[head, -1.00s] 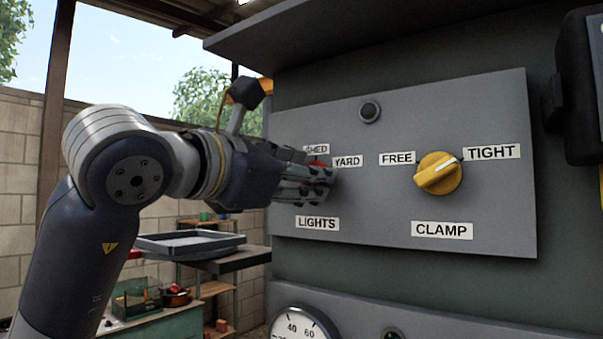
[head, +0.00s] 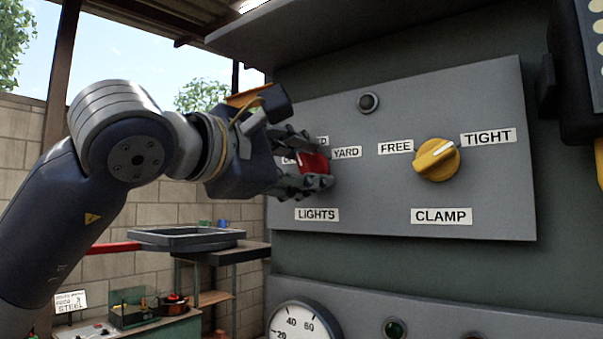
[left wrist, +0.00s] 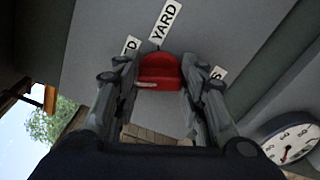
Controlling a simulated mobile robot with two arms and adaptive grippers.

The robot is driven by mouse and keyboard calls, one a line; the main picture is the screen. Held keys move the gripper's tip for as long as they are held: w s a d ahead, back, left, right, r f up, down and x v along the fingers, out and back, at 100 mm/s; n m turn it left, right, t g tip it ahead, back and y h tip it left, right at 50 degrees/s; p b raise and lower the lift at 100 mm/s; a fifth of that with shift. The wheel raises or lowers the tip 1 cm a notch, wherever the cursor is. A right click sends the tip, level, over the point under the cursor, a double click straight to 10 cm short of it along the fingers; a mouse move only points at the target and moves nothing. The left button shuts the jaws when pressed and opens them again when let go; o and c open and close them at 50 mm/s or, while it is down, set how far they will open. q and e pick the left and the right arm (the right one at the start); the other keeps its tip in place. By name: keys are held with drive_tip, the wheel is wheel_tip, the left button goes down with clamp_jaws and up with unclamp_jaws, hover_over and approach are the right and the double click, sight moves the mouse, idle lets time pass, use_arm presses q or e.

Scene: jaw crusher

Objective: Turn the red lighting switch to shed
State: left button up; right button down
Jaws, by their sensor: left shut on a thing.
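The red lighting switch (head: 316,163) sits on the grey panel above the LIGHTS label (head: 317,215). My left gripper (head: 315,161) is shut on it, one finger above and one below in the head view. The left wrist view also shows the red knob (left wrist: 160,72) between the two fingers. The YARD label (head: 346,152) is clear to its right; the SHED label (head: 321,140) is partly hidden by the upper finger. A pale mark shows on the knob's lower left in the wrist view, but its exact setting is unclear. My right gripper is out of view.
A yellow CLAMP knob (head: 437,160) between FREE and TIGHT labels is to the right on the same panel. A small dark lamp (head: 368,102) is above. A dial gauge (head: 303,325) is below. A tray (head: 187,237) stands behind at left.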

use_arm(q)
drive_tip(key=shift+f+m+b, duration=0.1)
drive_tip(key=shift+m+b, duration=0.2)
drive_tip(key=shift+m, duration=1.9)
drive_tip(key=o, duration=1.1)
drive_tip(key=shift+c, duration=0.2)
drive_tip(key=shift+d, duration=0.1)
drive_tip(key=shift+s, duration=0.1)
drive_tip(key=v, duration=1.2)
